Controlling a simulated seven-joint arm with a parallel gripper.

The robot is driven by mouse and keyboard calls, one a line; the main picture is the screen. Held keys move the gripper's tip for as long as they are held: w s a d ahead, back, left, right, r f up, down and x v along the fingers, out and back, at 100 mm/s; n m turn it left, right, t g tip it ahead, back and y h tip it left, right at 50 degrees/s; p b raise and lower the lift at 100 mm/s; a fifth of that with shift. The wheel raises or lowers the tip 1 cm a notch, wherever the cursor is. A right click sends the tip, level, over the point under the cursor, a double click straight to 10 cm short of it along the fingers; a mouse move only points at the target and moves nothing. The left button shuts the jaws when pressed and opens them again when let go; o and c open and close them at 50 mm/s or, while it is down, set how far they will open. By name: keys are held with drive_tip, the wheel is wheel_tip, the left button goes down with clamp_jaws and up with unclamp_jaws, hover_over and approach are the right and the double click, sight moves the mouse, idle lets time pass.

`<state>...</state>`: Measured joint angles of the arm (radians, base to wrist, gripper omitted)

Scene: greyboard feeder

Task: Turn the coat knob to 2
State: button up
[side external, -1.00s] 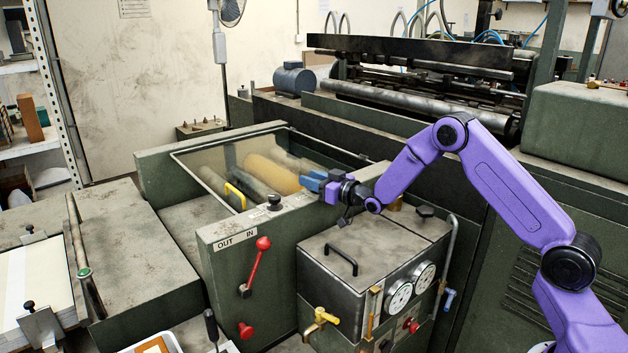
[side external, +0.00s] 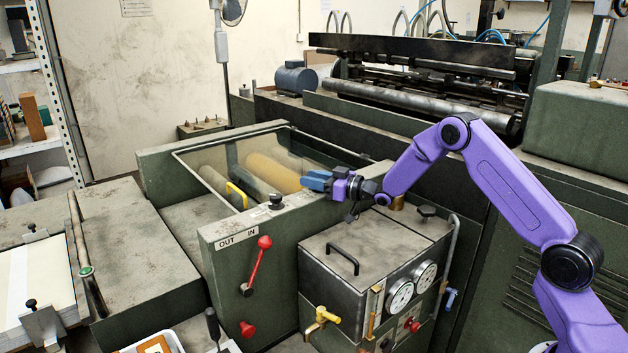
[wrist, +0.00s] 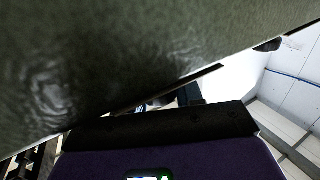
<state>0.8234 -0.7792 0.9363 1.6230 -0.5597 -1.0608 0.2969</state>
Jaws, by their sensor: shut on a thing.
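My gripper (side external: 316,181) is at the upper edge of the green roller unit (side external: 226,225), at the right end of its glass-covered opening. Its blue fingers point left and are shut on what I take to be the coat knob, which the fingers hide. No dial marks or number can be read there. In the wrist view a green painted surface (wrist: 90,60) fills the upper left, very close, and dark parts near the middle are too unclear to tell apart.
A black knob (side external: 276,200) stands on the unit's near wall, above a red-handled lever (side external: 259,262) beside the OUT/IN label (side external: 237,238). A grey box (side external: 345,262) with a black handle and gauges (side external: 400,294) stands below my wrist. Rollers (side external: 270,172) lie under the glass.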

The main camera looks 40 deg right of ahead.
drive_tip(key=o, duration=1)
drive_tip(key=shift+c, duration=0.2)
drive_tip(key=v, duration=1.7)
drive_tip(key=shift+s, duration=0.2)
drive_tip(key=shift+d+r, duration=0.1)
drive_tip(key=s+a+n+g+h, duration=0.15)
drive_tip(key=s+a+g, duration=0.25)
drive_tip(key=a, duration=0.5)
drive_tip(key=s+a+n+g+h, duration=0.1)
drive_tip(key=s+a+n+g, duration=0.1)
drive_tip(key=s+a+g, duration=0.45)
drive_tip(key=s+r+n+g+h, duration=0.1)
drive_tip(key=s+n+g+h, duration=0.3)
drive_tip(key=s, duration=2.2)
drive_tip(key=shift+a+g+h, duration=0.25)
drive_tip(key=shift+g+h, duration=0.1)
drive_tip(key=shift+g, duration=0.5)
